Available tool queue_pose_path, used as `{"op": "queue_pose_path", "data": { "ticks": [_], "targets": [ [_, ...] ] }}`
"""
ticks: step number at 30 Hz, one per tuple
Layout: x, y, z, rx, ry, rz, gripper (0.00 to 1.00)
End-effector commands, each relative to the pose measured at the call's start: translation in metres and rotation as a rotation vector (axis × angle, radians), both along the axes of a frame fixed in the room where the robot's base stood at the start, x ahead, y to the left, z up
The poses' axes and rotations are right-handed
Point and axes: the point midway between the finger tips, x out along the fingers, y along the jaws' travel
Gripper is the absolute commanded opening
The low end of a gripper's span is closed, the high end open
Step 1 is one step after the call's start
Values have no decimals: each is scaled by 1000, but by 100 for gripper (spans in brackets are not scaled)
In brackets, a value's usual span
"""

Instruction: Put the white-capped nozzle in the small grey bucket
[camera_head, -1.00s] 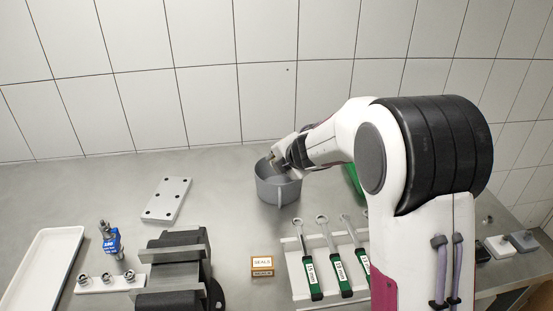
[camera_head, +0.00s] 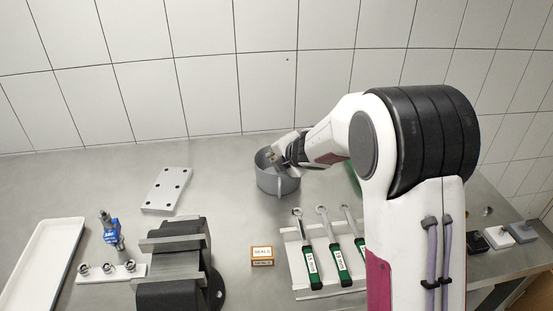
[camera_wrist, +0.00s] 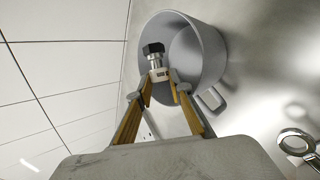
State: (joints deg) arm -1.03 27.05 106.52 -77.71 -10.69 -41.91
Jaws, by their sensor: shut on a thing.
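The small grey bucket (camera_head: 278,184) stands upright at the back middle of the bench. In the wrist view its open mouth and inner wall (camera_wrist: 205,60) are ahead of my fingers. My gripper (camera_wrist: 164,84) is shut on the nozzle (camera_wrist: 155,60), which has a black hex end, a metal body and a white part between the fingertips. The nozzle shows against the bucket's opening; I cannot tell how deep it reaches. In the head view my gripper (camera_head: 276,152) is at the bucket's rim, and the nozzle is too small there to make out.
Several green-handled wrenches (camera_head: 312,263) lie in a holder in front of the bucket. A seals box (camera_head: 262,256), a dark vise (camera_head: 175,270), a drilled plate (camera_head: 167,190), a blue-labelled fitting (camera_head: 111,232) and a white tray (camera_head: 42,265) stand left. The tiled wall (camera_head: 200,70) is behind.

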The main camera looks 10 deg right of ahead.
Motion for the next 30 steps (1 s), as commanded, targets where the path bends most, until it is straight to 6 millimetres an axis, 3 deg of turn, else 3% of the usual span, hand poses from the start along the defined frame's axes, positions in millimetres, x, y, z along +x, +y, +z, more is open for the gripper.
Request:
{"op": "queue_pose_path", "data": {
  "ticks": [3, 4, 6, 30],
  "targets": [
    [0, 0, 0, 0, 0, 0, 0],
    [0, 0, 0, 0, 0, 0, 28],
    [0, 0, 0, 0, 0, 0, 39],
    [0, 0, 4, 1, 1, 0, 39]
  ]
}}
